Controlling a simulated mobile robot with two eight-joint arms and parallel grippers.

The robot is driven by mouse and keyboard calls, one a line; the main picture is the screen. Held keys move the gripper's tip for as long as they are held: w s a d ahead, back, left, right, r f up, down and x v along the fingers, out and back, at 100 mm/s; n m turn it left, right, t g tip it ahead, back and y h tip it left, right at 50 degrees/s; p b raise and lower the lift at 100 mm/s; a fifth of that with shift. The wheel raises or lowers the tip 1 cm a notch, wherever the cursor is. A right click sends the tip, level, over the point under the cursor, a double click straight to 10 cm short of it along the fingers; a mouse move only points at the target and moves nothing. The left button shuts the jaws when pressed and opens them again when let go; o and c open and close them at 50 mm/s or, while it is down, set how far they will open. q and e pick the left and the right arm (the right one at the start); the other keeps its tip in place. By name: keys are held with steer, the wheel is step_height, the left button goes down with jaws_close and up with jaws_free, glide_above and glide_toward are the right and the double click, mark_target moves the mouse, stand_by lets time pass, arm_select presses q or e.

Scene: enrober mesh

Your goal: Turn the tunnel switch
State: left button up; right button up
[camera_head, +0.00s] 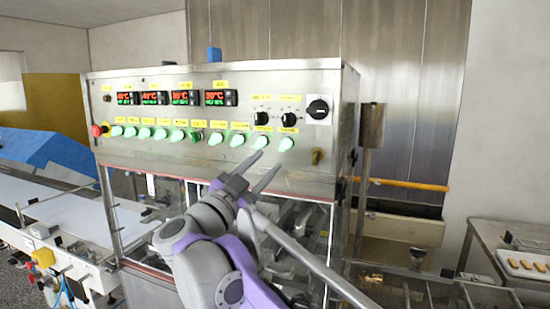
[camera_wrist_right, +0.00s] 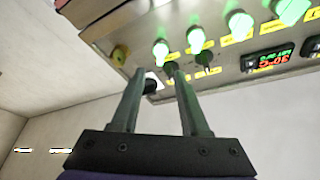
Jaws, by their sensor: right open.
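A steel control panel (camera_head: 210,150) carries a row of green-lit switches, and the last two at the right are one green switch (camera_head: 261,143) and the end green switch (camera_head: 287,144). Their yellow labels are too small to read, so I cannot tell which is the tunnel switch. My right gripper (camera_head: 271,159) is open and empty, its fingers pointing up at the panel just below these two. In the right wrist view the fingertips (camera_wrist_right: 158,72) appear below the end green switch (camera_wrist_right: 160,48), with no clear contact. My left gripper is out of view.
Black knobs (camera_head: 289,119) and a larger black rotary switch (camera_head: 318,108) sit above the green row. A red button (camera_head: 97,130) is at the panel's left end, a brass-coloured part (camera_head: 315,157) at its lower right. A white conveyor (camera_head: 60,205) runs left; a tray (camera_head: 525,262) stands right.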

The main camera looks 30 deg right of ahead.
steer(key=shift+v, duration=1.8)
steer(key=shift+w, duration=0.15)
